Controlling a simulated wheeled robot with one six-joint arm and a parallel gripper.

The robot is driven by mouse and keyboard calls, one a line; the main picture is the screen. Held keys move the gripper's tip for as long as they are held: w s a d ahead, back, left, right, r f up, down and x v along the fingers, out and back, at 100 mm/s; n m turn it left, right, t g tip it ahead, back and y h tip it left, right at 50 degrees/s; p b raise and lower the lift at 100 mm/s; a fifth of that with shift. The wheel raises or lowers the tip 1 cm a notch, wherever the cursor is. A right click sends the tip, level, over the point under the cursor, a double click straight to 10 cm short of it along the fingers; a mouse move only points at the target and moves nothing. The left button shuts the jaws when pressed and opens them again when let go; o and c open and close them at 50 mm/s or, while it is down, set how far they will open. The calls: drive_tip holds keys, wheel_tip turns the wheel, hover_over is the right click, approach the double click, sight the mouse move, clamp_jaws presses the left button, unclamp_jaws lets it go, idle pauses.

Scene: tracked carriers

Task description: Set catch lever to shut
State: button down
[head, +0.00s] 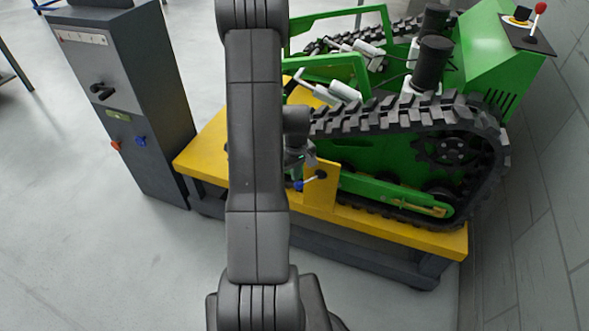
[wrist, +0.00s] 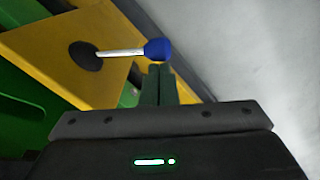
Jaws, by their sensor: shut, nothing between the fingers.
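The catch lever is a thin metal rod with a blue knob (wrist: 158,49), set on a dark round pivot (wrist: 86,55) on a yellow plate. In the wrist view the rod points right from the pivot, nearly level. In the head view the lever's blue knob (head: 299,185) shows low beside the yellow plate (head: 321,188), with the rod running up to the right to its pivot. My gripper (wrist: 159,70) is shut and empty. Its fingertips are right at the underside of the knob in the wrist view; I cannot tell whether they touch. In the head view my arm partly hides the gripper.
A green tracked carrier (head: 390,165) with black tracks stands on a yellow-topped platform (head: 205,150). A grey cabinet (head: 130,100) with knobs stands at the left. A grey wall is at the right. The floor at the front left is clear.

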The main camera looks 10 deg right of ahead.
sight(301, 187)
drive_tip(key=shift+s+d+n, duration=0.1)
drive_tip(key=shift+s+n, duration=0.4)
drive_tip(key=shift+n, duration=0.1)
idle(0.3)
drive_tip(key=shift+s+d+n+b, duration=0.2)
drive_tip(key=shift+s+n+b, duration=0.1)
drive_tip(key=shift+s+n, duration=0.25)
drive_tip(key=shift+s+d+n+b, duration=0.15)
drive_tip(key=shift+s+n+b, duration=0.2)
drive_tip(key=shift+n, duration=0.3)
drive_tip(key=s+d+n+b, duration=0.1)
drive_tip(key=s+d+n, duration=0.3)
drive_tip(key=d+n, duration=0.2)
drive_tip(key=n, duration=0.2)
drive_tip(key=shift+s+n, duration=0.3)
drive_tip(key=shift+n, duration=0.1)
drive_tip(key=shift+f+b, duration=0.1)
drive_tip(key=shift+b, duration=0.2)
drive_tip(key=shift+w, duration=0.15)
